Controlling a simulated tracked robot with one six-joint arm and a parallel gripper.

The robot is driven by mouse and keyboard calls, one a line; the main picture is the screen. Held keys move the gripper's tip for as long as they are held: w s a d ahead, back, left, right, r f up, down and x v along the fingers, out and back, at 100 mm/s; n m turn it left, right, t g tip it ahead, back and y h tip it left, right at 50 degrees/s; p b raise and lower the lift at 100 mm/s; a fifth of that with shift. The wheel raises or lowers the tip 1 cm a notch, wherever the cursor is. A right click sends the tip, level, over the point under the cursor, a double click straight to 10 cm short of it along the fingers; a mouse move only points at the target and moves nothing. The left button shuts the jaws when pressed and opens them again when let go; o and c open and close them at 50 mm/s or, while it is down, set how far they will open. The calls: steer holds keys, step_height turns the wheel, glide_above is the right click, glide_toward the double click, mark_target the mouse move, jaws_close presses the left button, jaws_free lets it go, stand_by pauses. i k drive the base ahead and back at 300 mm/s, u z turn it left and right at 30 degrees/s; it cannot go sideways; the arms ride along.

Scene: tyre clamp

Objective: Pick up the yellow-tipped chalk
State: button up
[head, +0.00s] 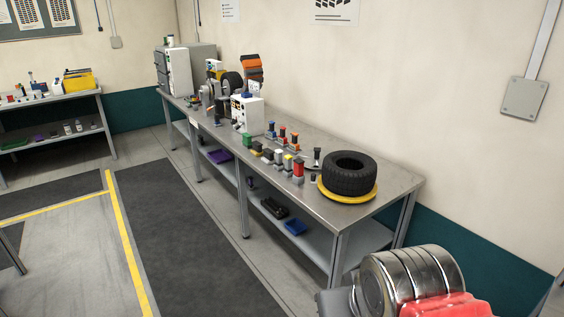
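A row of small blocks and sticks with coloured tops stands on the long metal workbench (335,205). One small upright piece with a yellow top (288,158) stands in the front row, just left of a taller red piece (298,168). It is too small to tell for certain that it is the yellow-tipped chalk. My gripper is not visible in the head view. A shiny metal cylinder with a red part at the lower right looks like part of my own body.
A black tyre (349,173) lies on a yellow ring (345,196) at the bench's near end. A green block (247,140) and a white machine (246,113) stand further along. The dark floor mat (180,235) in front is clear. A lower shelf holds a blue tray (295,227).

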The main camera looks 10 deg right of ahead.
mark_target(288, 157)
steer(key=u, duration=0.25)
steer(key=i, duration=0.8)
steer(key=u, duration=0.4)
steer(key=i, duration=1.45)
steer(key=z, duration=0.25)
steer(key=i, duration=1)
steer(key=z, duration=0.25)
